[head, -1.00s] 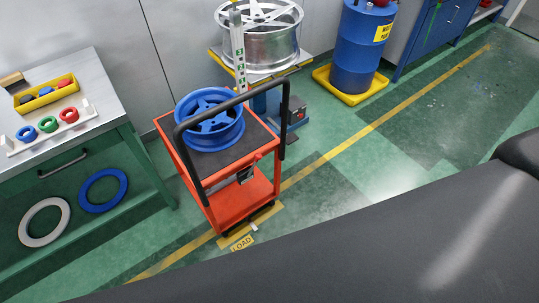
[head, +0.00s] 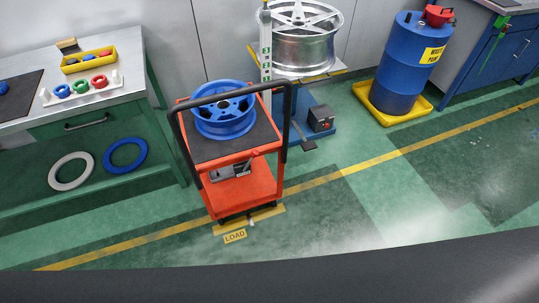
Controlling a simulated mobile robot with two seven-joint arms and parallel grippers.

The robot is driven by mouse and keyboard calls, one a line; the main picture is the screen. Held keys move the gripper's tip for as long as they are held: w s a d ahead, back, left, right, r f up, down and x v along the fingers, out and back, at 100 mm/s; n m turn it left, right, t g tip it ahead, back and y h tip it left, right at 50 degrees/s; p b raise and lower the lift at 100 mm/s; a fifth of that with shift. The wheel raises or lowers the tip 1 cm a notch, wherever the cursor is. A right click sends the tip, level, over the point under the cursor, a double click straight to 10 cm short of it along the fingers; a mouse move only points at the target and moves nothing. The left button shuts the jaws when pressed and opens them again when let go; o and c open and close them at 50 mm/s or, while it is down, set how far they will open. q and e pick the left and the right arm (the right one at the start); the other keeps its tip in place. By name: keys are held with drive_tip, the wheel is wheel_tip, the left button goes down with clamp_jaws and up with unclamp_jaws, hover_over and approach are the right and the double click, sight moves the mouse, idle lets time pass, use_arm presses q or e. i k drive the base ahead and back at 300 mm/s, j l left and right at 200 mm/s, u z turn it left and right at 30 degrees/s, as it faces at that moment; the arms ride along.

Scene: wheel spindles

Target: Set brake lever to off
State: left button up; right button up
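An orange-red cart (head: 243,194) with a dark handle frame stands on the green floor, with a blue wheel (head: 222,124) lying on its dark top. A small red part (head: 256,153) sticks out at the cart's near top edge. A small pale part (head: 252,221) shows at the cart's foot. I cannot tell which of these is the brake lever, or its setting. A grey device (head: 228,173) shows on the cart below its top. Neither of my grippers is in view.
A workbench (head: 123,88) with coloured rings stands left. A silver wheel (head: 303,50) on a stand (head: 324,76) is behind the cart. A blue drum (head: 405,75) stands in a yellow tray (head: 424,107). The floor right of the cart is clear.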

sight(255, 153)
drive_tip(key=k+l, duration=0.1)
drive_tip(key=l, duration=0.6)
drive_tip(key=k+l, duration=0.1)
drive_tip(key=l, duration=0.6)
drive_tip(key=i+j, duration=0.6)
drive_tip(key=i, duration=0.2)
